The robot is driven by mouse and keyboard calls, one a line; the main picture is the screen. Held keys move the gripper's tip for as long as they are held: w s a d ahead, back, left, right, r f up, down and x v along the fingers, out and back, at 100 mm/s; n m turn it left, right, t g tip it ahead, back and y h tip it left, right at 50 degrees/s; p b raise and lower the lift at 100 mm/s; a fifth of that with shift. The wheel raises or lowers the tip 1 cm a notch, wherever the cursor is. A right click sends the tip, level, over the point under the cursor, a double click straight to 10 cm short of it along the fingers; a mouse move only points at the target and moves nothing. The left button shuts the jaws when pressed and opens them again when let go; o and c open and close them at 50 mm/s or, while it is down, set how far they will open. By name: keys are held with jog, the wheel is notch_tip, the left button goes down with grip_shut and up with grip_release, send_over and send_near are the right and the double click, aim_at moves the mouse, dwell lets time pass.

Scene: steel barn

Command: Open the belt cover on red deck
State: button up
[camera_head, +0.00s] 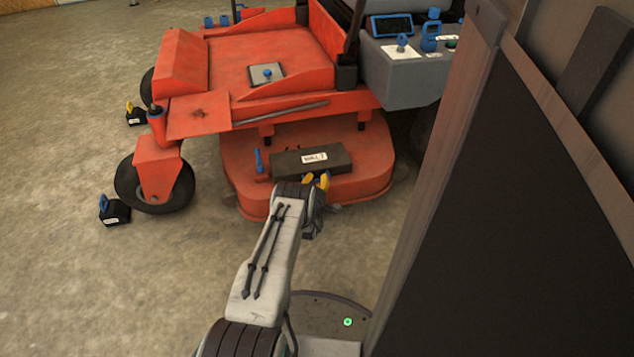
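The belt cover (330,157) is a dark grey box with a white label on top, lying flat on the red mower deck (370,187). It looks shut. A small blue handle (259,161) stands upright on the deck just left of the cover. My gripper (317,181) has yellow fingertips and is at the front edge of the cover, close to its label. My own wrist hides part of the cover's front left edge. Whether the fingertips touch the cover, and whether they are apart, is too small to tell.
The red mower (270,50) stands behind the deck, with a grey control console (400,70) at upper right. Black blocks with coloured handles (115,210) sit by its left wheels. A large dark panel (490,220) fills the right side.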

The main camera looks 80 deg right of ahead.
jog(key=shift+c, duration=0.3)
grip_shut()
jog(key=shift+r+p, duration=0.2)
jog(key=shift+p, duration=0.15)
